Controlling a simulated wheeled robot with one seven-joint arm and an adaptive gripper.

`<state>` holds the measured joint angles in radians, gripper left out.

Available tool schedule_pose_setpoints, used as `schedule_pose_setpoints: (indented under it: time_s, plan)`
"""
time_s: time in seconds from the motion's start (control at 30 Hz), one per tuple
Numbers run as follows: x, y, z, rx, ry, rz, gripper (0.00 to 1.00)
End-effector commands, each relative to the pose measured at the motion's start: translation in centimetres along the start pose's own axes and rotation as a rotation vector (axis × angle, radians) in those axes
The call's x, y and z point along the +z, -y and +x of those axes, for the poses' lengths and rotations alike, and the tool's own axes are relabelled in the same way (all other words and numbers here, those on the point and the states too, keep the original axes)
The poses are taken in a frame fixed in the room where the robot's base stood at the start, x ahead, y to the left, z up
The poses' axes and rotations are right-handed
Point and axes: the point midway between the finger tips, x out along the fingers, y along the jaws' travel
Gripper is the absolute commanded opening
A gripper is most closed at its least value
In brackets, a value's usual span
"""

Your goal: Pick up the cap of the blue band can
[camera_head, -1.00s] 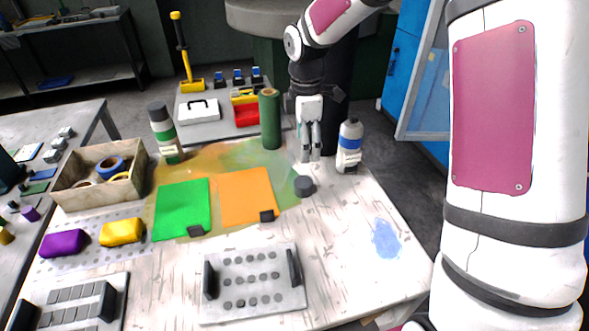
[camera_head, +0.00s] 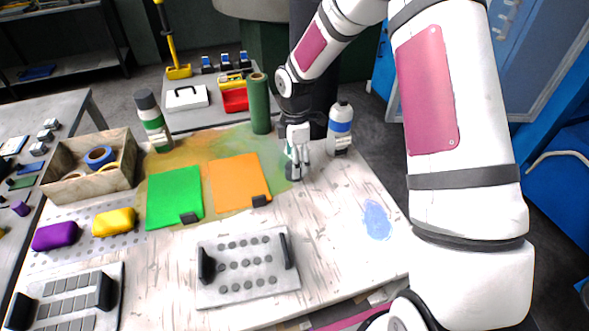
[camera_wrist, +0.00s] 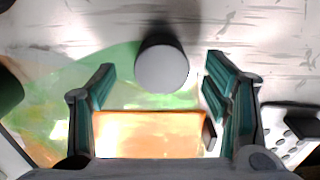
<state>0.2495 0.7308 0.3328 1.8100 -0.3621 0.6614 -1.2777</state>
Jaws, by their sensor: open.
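The blue band can (camera_head: 340,128), white with a blue band, stands upright at the table's back right, its top pale with no dark cap on it. A dark grey round cap (camera_head: 293,173) sits apart on the table, left of the can, partly hidden by my gripper. My gripper (camera_head: 299,161) points down at the cap and is open. In the wrist view the cap (camera_wrist: 162,66) shows its grey top between the two spread fingertips of my gripper (camera_wrist: 159,62), with a gap on each side. I cannot tell the exact height of the fingertips above the table.
A green roll (camera_head: 259,104) stands behind and left of my gripper. A green band can (camera_head: 152,122) with a dark cap stands farther left. An orange sheet (camera_head: 238,183) and a green sheet (camera_head: 174,198) lie left of the cap. The table's right side is mostly clear.

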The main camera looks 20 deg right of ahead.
Motion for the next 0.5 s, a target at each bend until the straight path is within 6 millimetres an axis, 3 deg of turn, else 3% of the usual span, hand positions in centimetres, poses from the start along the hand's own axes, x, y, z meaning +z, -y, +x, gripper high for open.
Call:
schedule_pose_setpoints:
  time_s: [0.2,0.5]
  plan:
    - [0.3,0.2,2.9,-0.002,0.0,-0.002,0.7]
    - [0.3,0.1,3.4,0.001,0.001,0.0,0.7]
